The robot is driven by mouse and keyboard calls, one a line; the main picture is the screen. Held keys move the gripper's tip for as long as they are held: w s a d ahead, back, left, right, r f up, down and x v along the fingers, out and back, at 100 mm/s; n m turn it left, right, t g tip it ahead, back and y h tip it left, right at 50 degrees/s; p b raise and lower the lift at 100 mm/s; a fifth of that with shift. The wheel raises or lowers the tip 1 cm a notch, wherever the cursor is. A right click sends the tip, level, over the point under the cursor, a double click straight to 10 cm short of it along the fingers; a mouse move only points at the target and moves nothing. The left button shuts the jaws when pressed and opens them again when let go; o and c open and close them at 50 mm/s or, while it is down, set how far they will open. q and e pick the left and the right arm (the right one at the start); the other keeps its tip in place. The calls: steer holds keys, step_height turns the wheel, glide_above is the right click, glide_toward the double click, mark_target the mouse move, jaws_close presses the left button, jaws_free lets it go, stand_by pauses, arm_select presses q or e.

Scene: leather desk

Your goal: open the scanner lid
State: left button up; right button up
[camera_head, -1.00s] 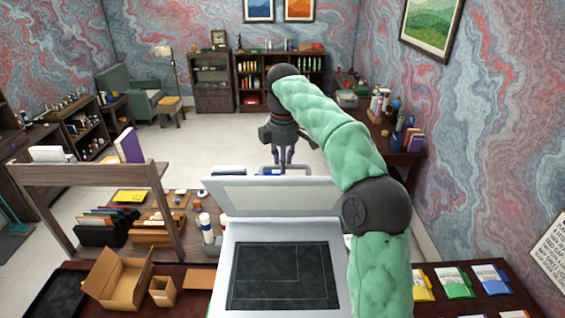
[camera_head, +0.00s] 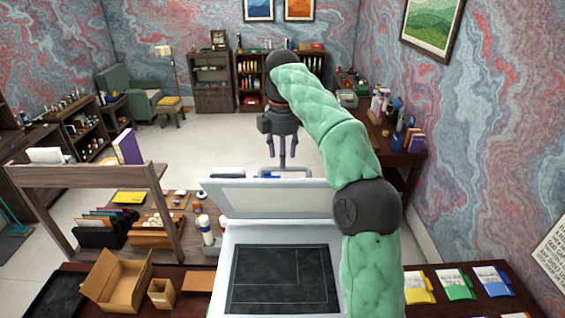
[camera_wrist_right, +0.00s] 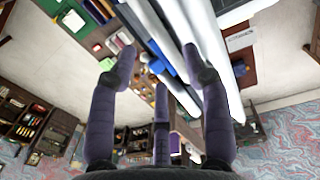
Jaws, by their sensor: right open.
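The scanner has a pale body (camera_head: 222,255) with a dark glass bed (camera_head: 285,278). Its pale lid (camera_head: 275,201) stands raised at the back, tilted up, with the bed uncovered. A grey bar-shaped handle (camera_head: 284,170) shows just above the lid's top edge. My right gripper (camera_head: 282,164) is open beyond the lid, pointing down by the handle. In the right wrist view, my open fingers (camera_wrist_right: 158,65) straddle long pale bars or edges; I cannot tell whether they touch. My left gripper is out of view.
An open cardboard box (camera_head: 116,282) and a small carton (camera_head: 161,293) sit left of the scanner. Colored folders (camera_head: 455,283) lie to its right. A wooden shelf (camera_head: 88,175) stands at the left. Open floor (camera_head: 215,140) lies beyond the desk.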

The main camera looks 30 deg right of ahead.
step_height(320, 180, up, 2)
steer(key=shift+s+a+r, duration=0.1)
steer(key=shift+a+r, duration=0.05)
steer(key=shift+r, duration=0.6)
steer(key=shift+s, duration=0.1)
